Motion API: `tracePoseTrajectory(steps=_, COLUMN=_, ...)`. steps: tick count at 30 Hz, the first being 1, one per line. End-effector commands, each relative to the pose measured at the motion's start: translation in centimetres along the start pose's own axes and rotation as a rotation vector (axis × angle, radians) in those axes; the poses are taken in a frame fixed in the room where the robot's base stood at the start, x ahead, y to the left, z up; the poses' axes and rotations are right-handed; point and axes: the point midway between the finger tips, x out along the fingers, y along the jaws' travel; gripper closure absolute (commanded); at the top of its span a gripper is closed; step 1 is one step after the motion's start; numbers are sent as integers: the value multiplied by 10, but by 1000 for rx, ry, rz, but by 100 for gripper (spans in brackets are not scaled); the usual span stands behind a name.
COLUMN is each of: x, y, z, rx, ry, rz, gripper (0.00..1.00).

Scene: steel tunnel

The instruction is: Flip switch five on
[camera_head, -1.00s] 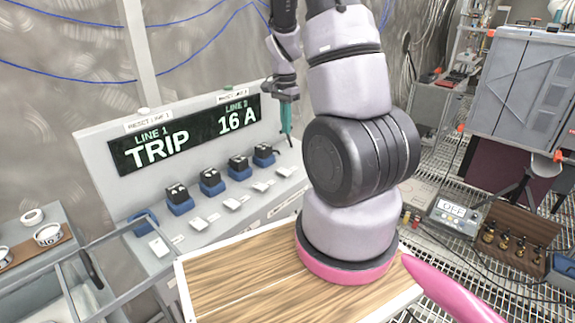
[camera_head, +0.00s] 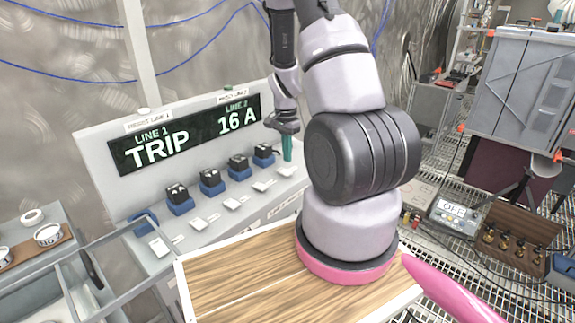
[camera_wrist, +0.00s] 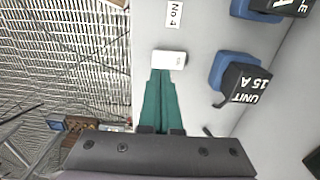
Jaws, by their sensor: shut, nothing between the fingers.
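A sloped grey panel (camera_head: 125,200) carries a row of white switches below black-and-blue unit blocks. The far right switch (camera_head: 286,171) is at the tips of my gripper (camera_head: 287,158). In the wrist view, my shut teal fingers (camera_wrist: 161,75) point at this white switch (camera_wrist: 170,58); a "No 4" label (camera_wrist: 174,13) lies beyond it. I cannot tell whether the fingertips touch the switch or which way it is set. A block marked "UNIT 15 A" (camera_wrist: 245,84) sits beside it. The display (camera_head: 187,133) reads "LINE 1 TRIP" and "LINE 2 16 A".
Other switches (camera_head: 260,186) continue leftward along the panel. A wooden board (camera_head: 235,285) lies in front. A clear-sided bin (camera_head: 110,285) stands at left. A meter (camera_head: 453,213) and a brown rack (camera_head: 517,238) stand right on mesh flooring.

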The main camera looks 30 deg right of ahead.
Motion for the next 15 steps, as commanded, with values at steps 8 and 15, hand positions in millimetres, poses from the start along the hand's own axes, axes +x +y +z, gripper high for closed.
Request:
tracePoseTrajectory(steps=8, x=36, y=0, z=0, rx=-1, ry=0, rz=1, gripper=100)
tracePoseTrajectory(steps=15, x=41, y=0, z=0, rx=0, ry=0, rz=-1, gripper=100)
